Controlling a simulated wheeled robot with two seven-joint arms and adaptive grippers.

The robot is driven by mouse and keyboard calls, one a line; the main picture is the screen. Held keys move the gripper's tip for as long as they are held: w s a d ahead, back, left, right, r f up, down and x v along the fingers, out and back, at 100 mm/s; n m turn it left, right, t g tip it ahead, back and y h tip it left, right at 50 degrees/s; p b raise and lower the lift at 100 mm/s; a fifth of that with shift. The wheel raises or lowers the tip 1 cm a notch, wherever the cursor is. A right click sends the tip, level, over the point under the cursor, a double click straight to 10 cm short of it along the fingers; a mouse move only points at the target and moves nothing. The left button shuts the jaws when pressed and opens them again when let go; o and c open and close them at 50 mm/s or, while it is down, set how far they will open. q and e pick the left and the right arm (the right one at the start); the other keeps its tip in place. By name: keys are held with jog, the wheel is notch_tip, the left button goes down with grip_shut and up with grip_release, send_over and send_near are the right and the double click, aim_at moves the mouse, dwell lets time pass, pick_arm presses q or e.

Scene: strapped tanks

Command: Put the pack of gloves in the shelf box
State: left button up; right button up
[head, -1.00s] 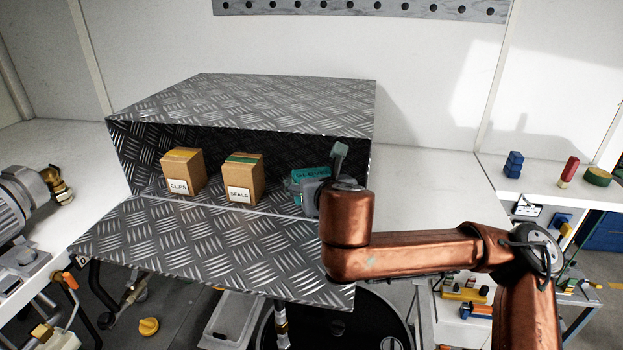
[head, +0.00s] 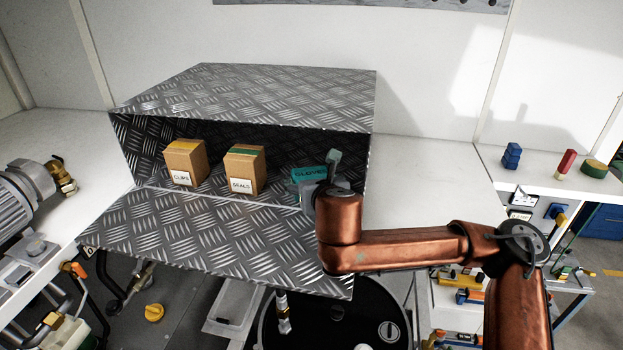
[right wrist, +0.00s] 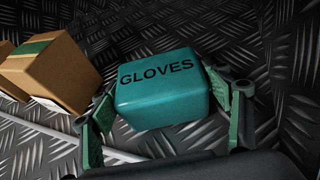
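The teal pack of gloves (head: 309,173), lettered GLOVES, is inside the right end of the open-fronted shelf box (head: 240,95) of diamond-plate metal. It also shows in the right wrist view (right wrist: 163,88), where it appears to rest on the box floor. My right gripper (right wrist: 168,112) is at the pack, its green-padded fingers spread on either side with narrow gaps visible beside the pack. In the head view my right gripper (head: 325,178) partly hides the pack's right side. My left gripper is not in view.
A CLIPS carton (head: 185,163) and a SEALS carton (head: 246,170) stand in the box, left of the pack. The box's front plate (head: 210,235) extends forward and is clear. The bench right of the box (head: 415,180) is mostly free.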

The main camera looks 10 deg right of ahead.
jog(key=o, duration=0.3)
jog(key=shift+o, duration=0.2)
jog(key=shift+r, duration=0.15)
jog(key=b+v, duration=0.4)
jog(key=v, duration=0.7)
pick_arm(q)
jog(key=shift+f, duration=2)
pick_arm(e)
jog(key=shift+s+r, duration=0.15)
jog(key=shift+s, duration=0.4)
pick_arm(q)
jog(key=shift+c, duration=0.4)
